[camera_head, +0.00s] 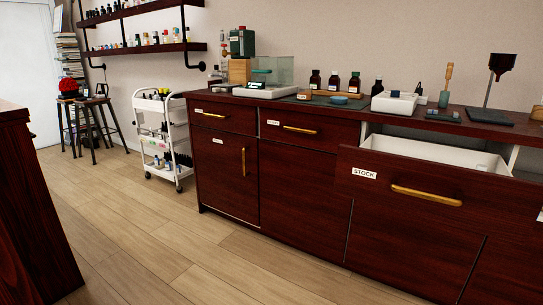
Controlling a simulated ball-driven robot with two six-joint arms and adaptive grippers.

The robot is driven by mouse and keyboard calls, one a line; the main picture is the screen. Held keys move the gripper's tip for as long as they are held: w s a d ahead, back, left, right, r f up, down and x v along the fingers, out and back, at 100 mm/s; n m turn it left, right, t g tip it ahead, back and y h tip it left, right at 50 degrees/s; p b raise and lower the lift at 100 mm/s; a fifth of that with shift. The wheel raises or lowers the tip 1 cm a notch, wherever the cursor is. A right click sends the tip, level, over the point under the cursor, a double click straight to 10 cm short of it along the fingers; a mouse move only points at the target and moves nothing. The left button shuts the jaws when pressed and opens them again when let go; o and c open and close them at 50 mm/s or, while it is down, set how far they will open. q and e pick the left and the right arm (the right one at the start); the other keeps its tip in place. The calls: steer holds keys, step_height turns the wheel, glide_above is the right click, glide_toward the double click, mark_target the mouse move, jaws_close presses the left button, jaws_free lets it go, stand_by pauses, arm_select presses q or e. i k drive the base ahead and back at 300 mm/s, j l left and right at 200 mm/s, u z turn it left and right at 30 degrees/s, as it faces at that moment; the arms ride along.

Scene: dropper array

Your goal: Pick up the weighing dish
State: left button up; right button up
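A small round blue dish (338,100) lies on the dark counter, in front of several brown bottles. It may be the weighing dish, but it is too small in view to be sure. A white scale (268,92) with a clear shield stands to its left, with something teal on top of it. Neither of my grippers shows in the head view.
A drawer labelled STOCK (413,196) stands pulled open at the right, jutting out from the dark red cabinets. A white cart (162,135) stands left of the cabinets. A dark red furniture edge (30,200) is at the near left. The wooden floor (150,225) between is clear.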

mark_target(341, 101)
steer(key=i+j, duration=0.15)
steer(key=i, duration=0.65)
steer(key=i+j, duration=0.1)
steer(key=i, duration=0.7)
steer(key=l+z, duration=0.05)
